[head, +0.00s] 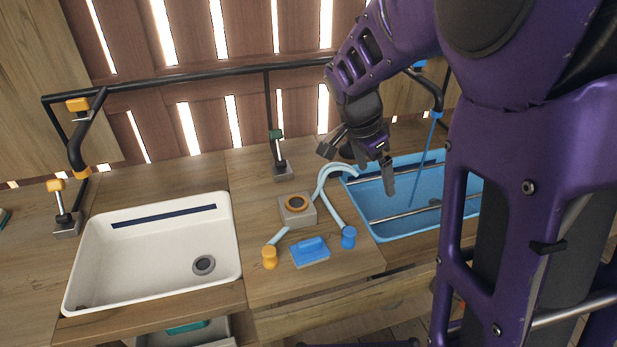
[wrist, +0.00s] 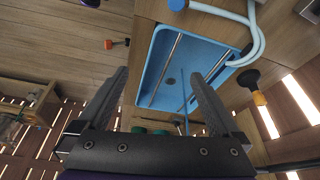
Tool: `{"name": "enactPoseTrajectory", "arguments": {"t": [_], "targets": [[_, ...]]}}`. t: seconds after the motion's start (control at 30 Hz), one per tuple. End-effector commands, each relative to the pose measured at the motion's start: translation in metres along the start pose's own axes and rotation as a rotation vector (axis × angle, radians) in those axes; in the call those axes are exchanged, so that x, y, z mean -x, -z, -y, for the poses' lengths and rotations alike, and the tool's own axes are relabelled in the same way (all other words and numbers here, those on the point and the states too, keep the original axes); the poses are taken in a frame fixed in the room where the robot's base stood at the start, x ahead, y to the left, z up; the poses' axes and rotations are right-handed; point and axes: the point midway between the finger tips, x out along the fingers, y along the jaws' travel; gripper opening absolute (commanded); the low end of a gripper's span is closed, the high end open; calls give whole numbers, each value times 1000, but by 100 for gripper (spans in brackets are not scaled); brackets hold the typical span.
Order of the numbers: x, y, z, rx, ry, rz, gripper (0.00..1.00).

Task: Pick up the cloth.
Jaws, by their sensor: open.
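I cannot make out a clear cloth in either view. A flat blue item with a raised top (head: 310,251) lies on the counter between the sinks; it looks more like a scrubber than a cloth. A teal item (head: 187,327) shows partly in an open bin below the white sink, its kind unclear. My gripper (head: 360,166) is open and empty above the counter, by the left rim of the blue sink. In the wrist view its two fingers (wrist: 158,78) stand apart with the blue sink (wrist: 157,88) beyond them.
The white sink (head: 130,285) is empty. A grey block with an orange ring (head: 297,210), a pale blue curved spout (head: 333,205) and yellow and blue knobs crowd the middle counter. A dark rail (head: 190,82) runs along the back. A red-orange tool (wrist: 116,43) lies on wood.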

Motion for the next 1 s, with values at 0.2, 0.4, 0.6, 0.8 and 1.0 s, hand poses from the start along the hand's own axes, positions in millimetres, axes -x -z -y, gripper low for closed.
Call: {"name": "enactPoseTrajectory", "arguments": {"t": [0.2,0.4,0.6,0.8,1.0], "targets": [[3,-96,24,-82,-14,269,100],[1,-128,30,-104,-24,353,100],[-36,-143,29,-104,-27,356,100],[-77,-158,29,-104,-27,354,100],[-102,-167,30,-103,-23,354,100]]}}
